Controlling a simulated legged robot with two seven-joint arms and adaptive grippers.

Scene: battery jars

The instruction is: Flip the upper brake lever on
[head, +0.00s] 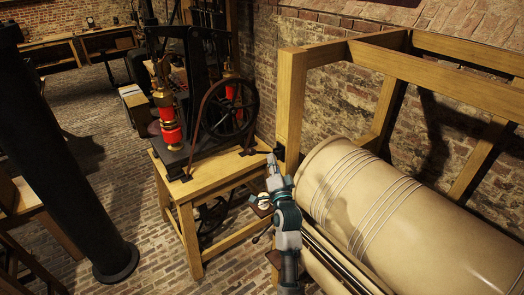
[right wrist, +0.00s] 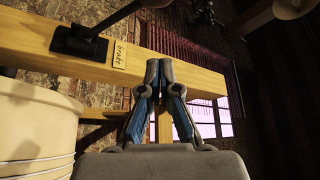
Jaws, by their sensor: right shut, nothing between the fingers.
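A black lever (right wrist: 122,14) on a dark mounting plate (right wrist: 78,42) is fixed to a wooden beam (right wrist: 190,75) in the right wrist view. A small tan label (right wrist: 119,54) beside it appears to read "brake". The lever's far end runs out of the top of that view. My right gripper (right wrist: 159,64) is shut and empty, its fingertips in front of the beam, to the right of the label and apart from the lever in the picture. In the head view my right gripper (head: 271,160) is beside the wooden post near the cream drum. My left gripper is not in view.
The large cream drum (head: 400,215) lies in a wooden frame (head: 291,100) on the right. A wooden table (head: 228,178) with a black flywheel machine (head: 230,110) stands left of my right arm. A dark column (head: 60,140) stands at left. Brick floor is open between.

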